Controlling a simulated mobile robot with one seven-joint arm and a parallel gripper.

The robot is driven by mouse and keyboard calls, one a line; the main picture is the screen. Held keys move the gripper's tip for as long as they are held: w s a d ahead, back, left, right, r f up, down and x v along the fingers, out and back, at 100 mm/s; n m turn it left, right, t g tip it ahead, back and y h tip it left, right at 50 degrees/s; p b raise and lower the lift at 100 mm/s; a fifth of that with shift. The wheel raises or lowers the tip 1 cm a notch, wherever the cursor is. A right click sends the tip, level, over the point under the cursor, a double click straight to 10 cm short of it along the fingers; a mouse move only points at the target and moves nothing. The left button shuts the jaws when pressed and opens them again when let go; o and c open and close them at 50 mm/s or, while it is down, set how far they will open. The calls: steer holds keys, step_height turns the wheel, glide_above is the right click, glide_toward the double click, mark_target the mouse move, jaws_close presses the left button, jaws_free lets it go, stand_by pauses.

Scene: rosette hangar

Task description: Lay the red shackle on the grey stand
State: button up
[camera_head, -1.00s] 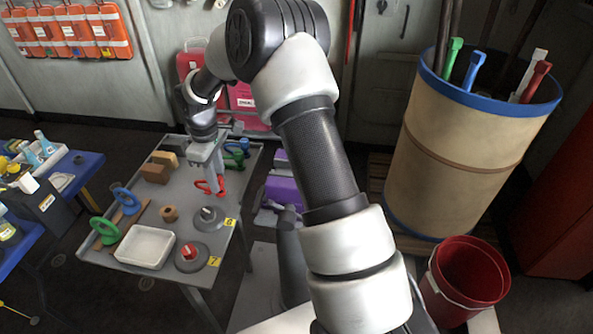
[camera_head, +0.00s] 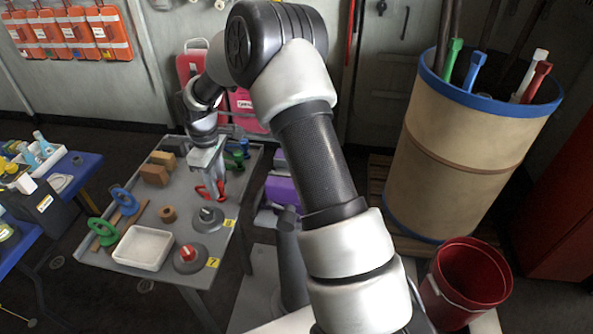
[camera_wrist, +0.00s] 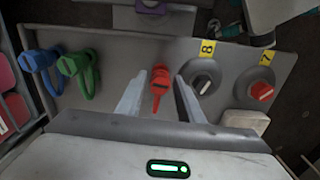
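The red shackle (camera_wrist: 160,88) lies on the grey table between my two finger lines in the wrist view. In the head view the red shackle (camera_head: 203,193) shows beside my fingers, partly hidden by them. My gripper (camera_wrist: 158,92) is open, its fingers apart on either side of the shackle with gaps showing. In the head view my gripper (camera_head: 216,183) points down at the table. A round grey stand with a grey top (camera_wrist: 204,84) sits right of the shackle by the label 8. Another round grey stand with a red top (camera_wrist: 259,91) sits by the label 7.
A green shackle (camera_wrist: 80,70) and a blue shackle (camera_wrist: 40,65) stand left of the red one in the wrist view. A white tray (camera_head: 119,250), wooden blocks (camera_head: 154,174) and green and blue rings (camera_head: 103,231) share the table. A large drum (camera_head: 450,150) stands at right.

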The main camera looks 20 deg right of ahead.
steer(key=shift+o, duration=1.1)
step_height(320, 180, up, 18)
steer(key=p, duration=0.1)
steer(key=shift+f, duration=0.2)
steer(key=s+d+r+m+t+p, duration=0.2)
steer(key=s+d+r+m+p, duration=0.15)
steer(key=s+r, duration=0.65)
steer(key=s+d+r+m+t+p, duration=0.2)
steer(key=s+d+r+m, duration=0.15)
steer(key=s+r, duration=0.6)
steer(key=s+f+m+t+p, duration=0.1)
steer(key=s+f+m, duration=0.1)
steer(key=s, duration=0.9)
steer(key=shift+s+d+m+t+p, duration=0.3)
steer(key=shift+d+m+p, duration=0.1)
steer(key=shift+m, duration=0.5)
steer(key=shift+f, duration=0.1)
